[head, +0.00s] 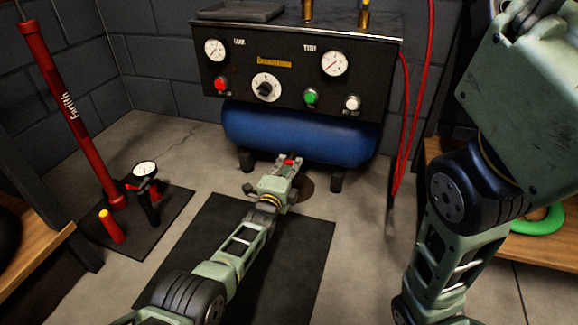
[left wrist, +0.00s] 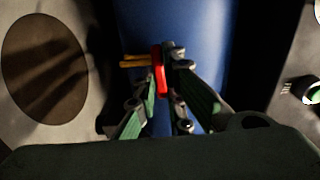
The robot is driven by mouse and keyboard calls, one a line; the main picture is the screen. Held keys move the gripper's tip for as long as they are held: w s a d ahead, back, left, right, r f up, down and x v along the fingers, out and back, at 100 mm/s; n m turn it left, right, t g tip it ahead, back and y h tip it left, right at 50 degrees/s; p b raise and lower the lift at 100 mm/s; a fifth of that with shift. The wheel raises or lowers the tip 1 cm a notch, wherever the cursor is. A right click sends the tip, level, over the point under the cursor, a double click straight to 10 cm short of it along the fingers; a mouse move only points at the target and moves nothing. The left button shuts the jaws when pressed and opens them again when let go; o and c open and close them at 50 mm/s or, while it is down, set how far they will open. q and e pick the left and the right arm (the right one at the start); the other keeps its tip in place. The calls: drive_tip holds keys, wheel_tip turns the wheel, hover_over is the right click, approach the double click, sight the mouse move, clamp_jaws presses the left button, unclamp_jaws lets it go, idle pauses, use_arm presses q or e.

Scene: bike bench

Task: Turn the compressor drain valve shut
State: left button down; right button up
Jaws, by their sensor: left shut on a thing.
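The compressor has a blue tank (head: 300,135) under a black control panel (head: 290,65) by the back wall. The drain valve's red handle (head: 290,162) shows low at the front of the tank. In the left wrist view the red handle (left wrist: 158,70) stands between my left fingers, with a brass stem (left wrist: 133,61) beside it. My left gripper (head: 288,165) is shut on the handle; the fingers hide part of it. My right arm comes in at the right of the head view, and its gripper is out of the picture.
A dark round patch (left wrist: 45,68) lies on the floor by the valve. A black mat (head: 285,255) lies under my left arm. A red floor pump (head: 75,120) stands at the left. Red hoses (head: 402,130) hang to the right of the panel. A wooden bench (head: 555,250) is at the right.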

use_arm(q)
drive_tip(key=c, duration=1.8)
unclamp_jaws()
drive_tip(key=shift+c, duration=0.2)
drive_tip(key=shift+r, duration=0.1)
